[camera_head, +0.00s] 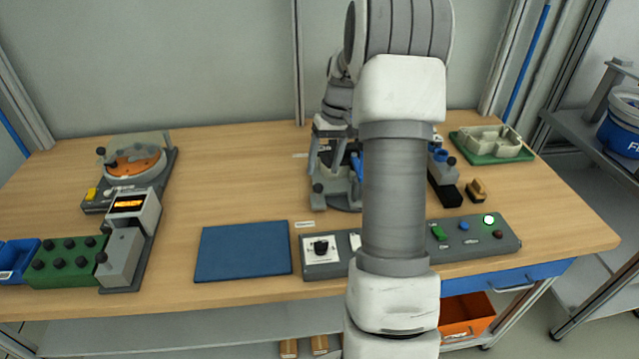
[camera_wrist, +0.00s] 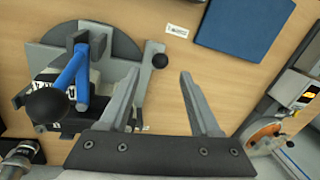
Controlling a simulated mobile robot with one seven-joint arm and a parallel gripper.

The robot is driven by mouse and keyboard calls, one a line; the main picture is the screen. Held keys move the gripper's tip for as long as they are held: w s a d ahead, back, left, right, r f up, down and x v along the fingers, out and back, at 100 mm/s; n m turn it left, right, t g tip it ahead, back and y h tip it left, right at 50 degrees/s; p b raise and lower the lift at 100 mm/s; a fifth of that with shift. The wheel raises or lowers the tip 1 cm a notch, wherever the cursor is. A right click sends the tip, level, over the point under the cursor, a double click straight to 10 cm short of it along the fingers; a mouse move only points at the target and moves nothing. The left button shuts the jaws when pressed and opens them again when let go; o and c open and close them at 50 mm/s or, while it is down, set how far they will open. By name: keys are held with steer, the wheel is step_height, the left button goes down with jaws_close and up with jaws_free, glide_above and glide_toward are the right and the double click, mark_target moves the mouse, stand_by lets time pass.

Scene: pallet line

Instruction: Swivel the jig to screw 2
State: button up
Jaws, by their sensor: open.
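The jig (camera_wrist: 125,48) shows in the wrist view at the upper left as a grey round plate. A short grey arm with a black ball knob (camera_wrist: 159,61) sticks out from its right side. A blue bar (camera_wrist: 72,72) and a larger black ball lie over its left part. In the head view the jig (camera_head: 322,200) stands mid-table, partly hidden behind my arm. My gripper (camera_wrist: 160,76) is open and empty, its fingers pointing towards the jig's right edge. The ball knob appears between the fingertips in the picture; I cannot tell the depth. No screw number is readable.
A blue mat (camera_head: 243,250) and a control panel (camera_head: 462,238) with a lit button lie along the front. A device with an orange disc (camera_head: 135,162) stands left, near a green block (camera_head: 68,263). A green tray (camera_head: 492,156) is at the back right. The table behind the mat is clear.

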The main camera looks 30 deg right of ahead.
mark_target(319, 184)
steer(key=f, duration=0.2)
steer(key=a+f, duration=0.1)
steer(key=f, duration=0.2)
steer(key=shift+w+f, duration=0.15)
steer(key=shift+f, duration=0.15)
jaws_close()
stand_by(1.1)
